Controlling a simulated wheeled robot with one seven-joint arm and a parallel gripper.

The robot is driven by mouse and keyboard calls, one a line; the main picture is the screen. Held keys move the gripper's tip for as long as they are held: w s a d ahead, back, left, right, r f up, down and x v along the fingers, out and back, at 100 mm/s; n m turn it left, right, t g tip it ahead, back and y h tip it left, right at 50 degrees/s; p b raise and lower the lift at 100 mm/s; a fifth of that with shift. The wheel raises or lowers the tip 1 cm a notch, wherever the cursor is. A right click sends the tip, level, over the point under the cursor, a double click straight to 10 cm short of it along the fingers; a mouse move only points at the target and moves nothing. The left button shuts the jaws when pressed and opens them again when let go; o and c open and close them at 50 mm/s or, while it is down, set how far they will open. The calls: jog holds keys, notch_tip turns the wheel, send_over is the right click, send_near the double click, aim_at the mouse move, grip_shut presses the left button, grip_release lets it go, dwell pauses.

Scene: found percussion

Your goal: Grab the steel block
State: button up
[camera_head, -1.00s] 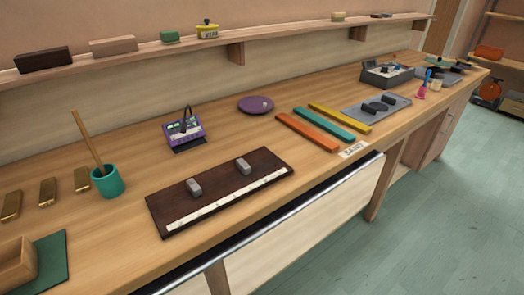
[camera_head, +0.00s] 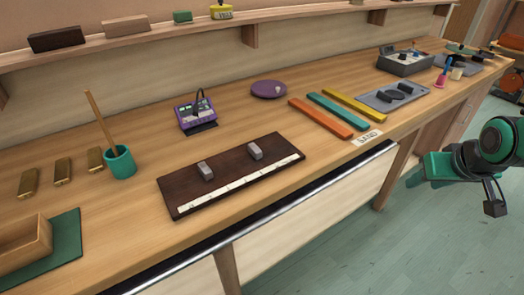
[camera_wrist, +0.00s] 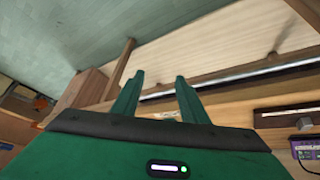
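Two small grey metal-looking blocks stand apart on a dark brown board (camera_head: 235,182) with a white marked strip, the left block (camera_head: 205,171) and the right block (camera_head: 255,151). I cannot tell from looks which one is the steel block. In the wrist view a grey block (camera_wrist: 292,125) shows at the right edge, beside the fingers' view and well away from them. My gripper (camera_wrist: 159,78) is open and empty, its two green fingers apart in front of the bench's side. In the head view my teal arm is at the right, off the bench's front edge.
On the bench are a purple device (camera_head: 196,113), a teal cup (camera_head: 120,162) with a stick, brass bars (camera_head: 62,170), coloured bars (camera_head: 321,118), a purple plate (camera_head: 268,90) and a grey tray (camera_head: 394,97). A metal rail (camera_head: 270,230) runs along the front edge.

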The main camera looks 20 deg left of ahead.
jog(key=w+a+n+t+y, duration=0.2)
jog(key=w+a+n+y, duration=0.15)
jog(key=a, duration=1.25)
jog(key=n+y, duration=0.4)
jog(key=y, duration=0.1)
send_near(257, 149)
jog(key=x, duration=0.3)
jog(key=shift+s+a+f, duration=0.1)
jog(key=shift+a+f, duration=0.05)
jog(key=shift+f, duration=0.1)
jog(key=shift+x, duration=3)
jog(key=shift+r, duration=0.15)
grip_shut()
